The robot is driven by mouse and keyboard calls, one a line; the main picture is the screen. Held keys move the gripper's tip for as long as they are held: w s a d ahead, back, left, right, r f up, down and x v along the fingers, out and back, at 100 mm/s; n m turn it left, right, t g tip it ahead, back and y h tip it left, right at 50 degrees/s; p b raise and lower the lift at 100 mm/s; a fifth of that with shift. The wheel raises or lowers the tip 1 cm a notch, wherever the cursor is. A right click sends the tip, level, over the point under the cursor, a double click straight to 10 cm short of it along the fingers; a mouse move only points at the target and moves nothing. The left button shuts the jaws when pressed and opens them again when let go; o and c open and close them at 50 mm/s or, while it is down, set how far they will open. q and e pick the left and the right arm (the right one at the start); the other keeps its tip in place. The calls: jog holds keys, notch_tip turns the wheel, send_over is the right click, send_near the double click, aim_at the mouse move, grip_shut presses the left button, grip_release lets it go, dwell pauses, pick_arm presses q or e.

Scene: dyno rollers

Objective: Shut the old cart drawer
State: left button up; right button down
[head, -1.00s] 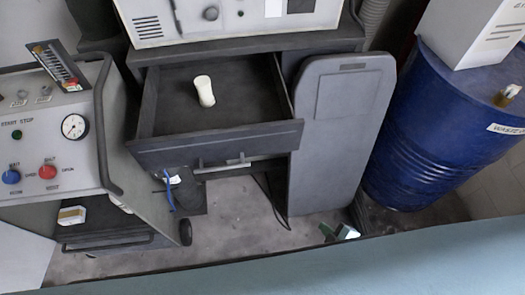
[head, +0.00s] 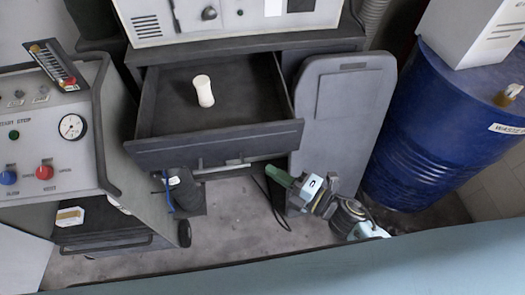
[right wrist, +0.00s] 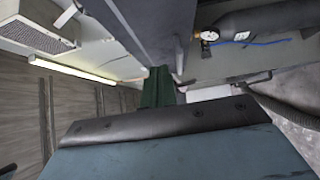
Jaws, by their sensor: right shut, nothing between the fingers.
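The old cart drawer (head: 218,148) is pulled open in the head view, its dark grey front standing out from the cart. A pale spool-shaped piece (head: 204,91) stands inside it. My right gripper (head: 273,173) shows just below and in front of the drawer front's right end. Its green fingers point up and left; they are together and hold nothing. Whether they touch the drawer is not clear. In the right wrist view the green fingers (right wrist: 156,88) reach toward a grey panel. My left gripper is out of view.
A grey rounded panel (head: 342,130) stands right of the drawer, beside a blue drum (head: 425,130). A console with a gauge (head: 73,127) is at the left. A dark cylinder (head: 186,190) with a blue hose sits below the drawer. A blue-grey surface (head: 300,268) crosses the front.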

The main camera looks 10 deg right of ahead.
aim_at(250, 146)
jog(key=w, duration=0.1)
jog(key=w+a, duration=0.1)
jog(key=w, duration=0.1)
jog(key=w+a, duration=0.1)
jog(key=w, duration=0.1)
jog(key=shift+w+a, duration=0.15)
jog(key=shift+a, duration=0.05)
jog(key=shift+w, duration=0.55)
